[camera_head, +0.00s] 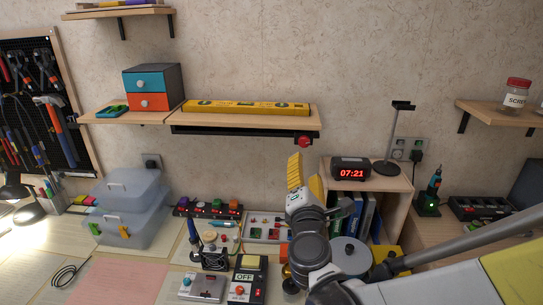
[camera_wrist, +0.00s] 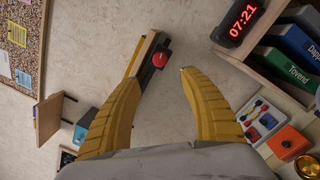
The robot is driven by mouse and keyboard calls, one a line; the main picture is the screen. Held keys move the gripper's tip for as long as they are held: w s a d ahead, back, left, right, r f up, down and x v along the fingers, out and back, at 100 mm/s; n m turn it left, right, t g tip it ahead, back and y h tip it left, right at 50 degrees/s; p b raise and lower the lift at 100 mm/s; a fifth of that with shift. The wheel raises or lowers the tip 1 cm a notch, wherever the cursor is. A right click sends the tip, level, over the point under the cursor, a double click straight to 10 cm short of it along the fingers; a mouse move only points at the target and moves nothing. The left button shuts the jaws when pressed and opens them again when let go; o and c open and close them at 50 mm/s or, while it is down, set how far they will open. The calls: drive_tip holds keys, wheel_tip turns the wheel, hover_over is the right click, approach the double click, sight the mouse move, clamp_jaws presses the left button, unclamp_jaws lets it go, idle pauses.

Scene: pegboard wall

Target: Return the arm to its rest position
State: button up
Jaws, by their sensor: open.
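My gripper (camera_head: 295,170) is raised above the workbench, in front of the wall and below the right end of the long shelf. My grey arm reaches in from the lower right of the head view. A red round knob (camera_head: 304,142) sits at the right end of the black rail under the shelf; it also shows in the wrist view (camera_wrist: 160,59), near the left finger. I cannot tell how far the finger is from it.
The long shelf (camera_head: 215,121) carries a yellow level (camera_head: 246,107). Clear plastic boxes (camera_head: 131,215), a meter (camera_head: 246,281) and a black lamp stand (camera_head: 389,140) are nearby. Open air lies before the wall.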

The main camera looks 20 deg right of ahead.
drive_tip(key=s+d+f+m+g+y, duration=0.1)
drive_tip(key=s+d+f+m+g, duration=0.2)
drive_tip(key=s+f+m+g, duration=0.8)
drive_tip(key=s+a+m+y, duration=0.6)
drive_tip(key=a+m, duration=0.4)
drive_tip(key=a, duration=0.1)
drive_tip(key=shift+s+a+t, duration=0.15)
drive_tip(key=shift+s+t, duration=0.15)
drive_tip(key=shift+s, duration=0.1)
idle(5.4)
